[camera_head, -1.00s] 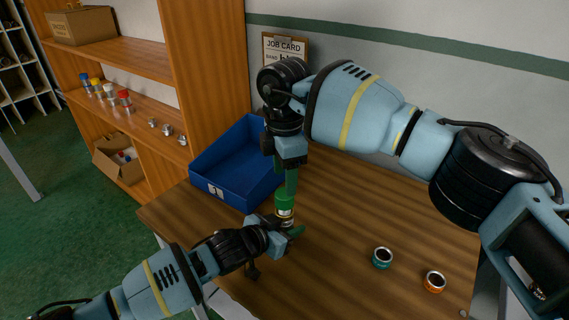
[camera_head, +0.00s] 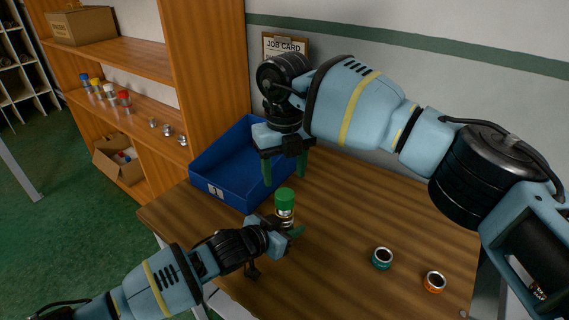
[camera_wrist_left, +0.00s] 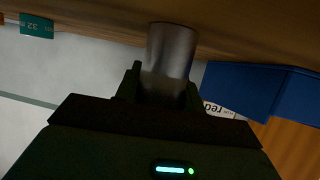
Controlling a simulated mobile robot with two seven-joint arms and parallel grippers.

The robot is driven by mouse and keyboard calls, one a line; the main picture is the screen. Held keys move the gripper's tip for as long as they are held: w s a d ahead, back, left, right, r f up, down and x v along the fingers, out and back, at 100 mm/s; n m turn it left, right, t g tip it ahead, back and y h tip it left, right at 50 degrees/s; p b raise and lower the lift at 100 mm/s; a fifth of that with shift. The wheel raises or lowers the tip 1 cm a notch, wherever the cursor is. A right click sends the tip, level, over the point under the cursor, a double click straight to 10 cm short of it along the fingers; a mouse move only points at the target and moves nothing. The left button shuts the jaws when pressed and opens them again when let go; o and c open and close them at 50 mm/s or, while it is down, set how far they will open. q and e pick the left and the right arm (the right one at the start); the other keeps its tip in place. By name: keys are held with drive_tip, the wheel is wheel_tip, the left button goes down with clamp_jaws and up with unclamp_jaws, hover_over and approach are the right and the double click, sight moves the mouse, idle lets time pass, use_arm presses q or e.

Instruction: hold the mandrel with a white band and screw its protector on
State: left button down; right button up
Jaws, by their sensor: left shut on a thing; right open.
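The mandrel (camera_head: 286,219) stands upright at the table's front left, a silvery metal cylinder with the green protector (camera_head: 285,197) sitting on its top end. My left gripper (camera_head: 288,234) is shut around the mandrel below the protector. In the left wrist view the bare grey mandrel (camera_wrist_left: 168,62) sits between the fingers. The white band cannot be made out clearly. My right gripper (camera_head: 285,182) is open and empty just above the protector, its two green fingers spread apart and pointing down. How far the protector is seated on the thread cannot be told.
A blue bin (camera_head: 207,187) stands behind the mandrel on the table. Wooden shelves (camera_head: 150,68) with several capped pieces stand at the left. The table's middle is clear.

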sight(285, 193)
drive_tip(key=n, duration=0.6)
drive_tip(key=shift+r+n, duration=0.15)
drive_tip(key=shift+n, duration=0.15)
drive_tip(key=n, duration=0.6)
drive_tip(key=shift+r, duration=0.15)
drive_tip(key=n, duration=0.6)
drive_tip(key=shift+r, duration=0.15)
drive_tip(key=n, duration=0.5)
drive_tip(key=shift+r+n, duration=0.15)
drive_tip(key=shift+n, duration=0.15)
drive_tip(key=shift+f, duration=4.05)
